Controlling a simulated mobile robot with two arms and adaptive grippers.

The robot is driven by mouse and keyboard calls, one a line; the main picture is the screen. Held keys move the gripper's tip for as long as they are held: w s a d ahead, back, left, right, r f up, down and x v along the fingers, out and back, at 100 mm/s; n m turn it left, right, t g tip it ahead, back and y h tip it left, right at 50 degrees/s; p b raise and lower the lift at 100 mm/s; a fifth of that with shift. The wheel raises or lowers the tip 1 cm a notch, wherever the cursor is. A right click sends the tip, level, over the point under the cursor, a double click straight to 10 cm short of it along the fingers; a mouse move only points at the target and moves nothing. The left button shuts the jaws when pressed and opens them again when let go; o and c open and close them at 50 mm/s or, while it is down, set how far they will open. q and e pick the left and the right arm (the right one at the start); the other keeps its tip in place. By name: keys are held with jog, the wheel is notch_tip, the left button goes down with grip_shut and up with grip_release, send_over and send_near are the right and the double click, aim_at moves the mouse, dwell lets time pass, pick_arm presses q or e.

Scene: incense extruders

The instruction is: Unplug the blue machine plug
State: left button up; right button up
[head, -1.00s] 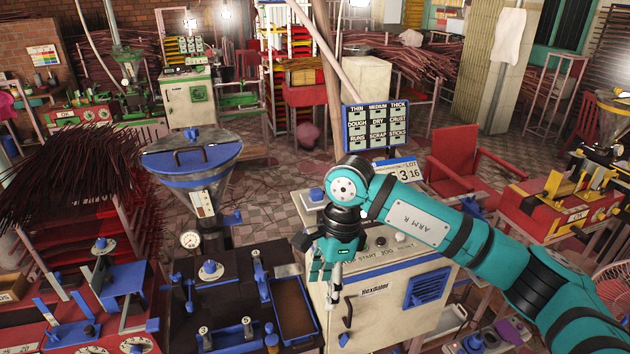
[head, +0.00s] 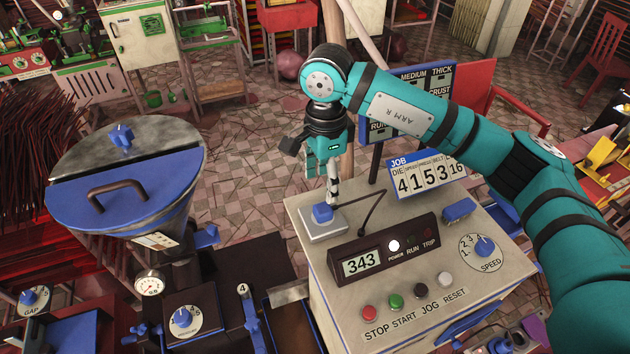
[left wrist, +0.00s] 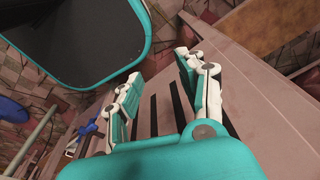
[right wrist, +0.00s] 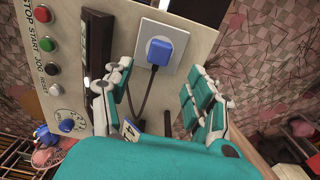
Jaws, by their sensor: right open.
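The blue plug (head: 322,213) sits in a pale socket plate (head: 318,232) on top of the cream machine. A dark cord runs from it to the display housing. My right gripper (head: 332,190) hangs pointing down, just above and behind the plug in the head view. In the right wrist view the plug (right wrist: 160,52) lies ahead of and between the open, empty fingers, with its cord (right wrist: 146,95) trailing toward the gripper. Whether a finger touches the plug cannot be told. My left gripper (left wrist: 160,85) is open and empty; it is not seen in the head view.
The display housing (head: 383,254), job sign (head: 427,177), speed knob (head: 484,246) and buttons (head: 395,300) share the machine top. A blue-lidded hopper (head: 125,175) stands left. A tall rate board (head: 440,88) stands behind. Tiled floor (head: 230,120) lies open beyond.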

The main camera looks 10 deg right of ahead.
aim_at(323, 208)
jog(key=shift+r, duration=0.15)
jog(key=shift+s, duration=0.25)
jog(key=shift+w+f, duration=0.1)
jog(key=shift+f, duration=0.15)
notch_tip(323, 208, down, 4)
jog(key=shift+r+b, duration=0.25)
jog(key=shift+b, duration=0.55)
notch_tip(323, 208, down, 5)
jog(key=b, duration=0.4)
jog(key=shift+w+r, duration=0.1)
jog(key=shift+r, duration=0.05)
jog(key=shift+f+b, duration=0.2)
jog(key=shift+b, duration=0.1)
pick_arm(q)
jog(key=s+f, duration=0.3)
jog(key=f, duration=0.3)
jog(key=shift+f, duration=0.15)
jog(key=shift+w+f+b, duration=0.1)
jog(key=shift+f+b, duration=0.6)
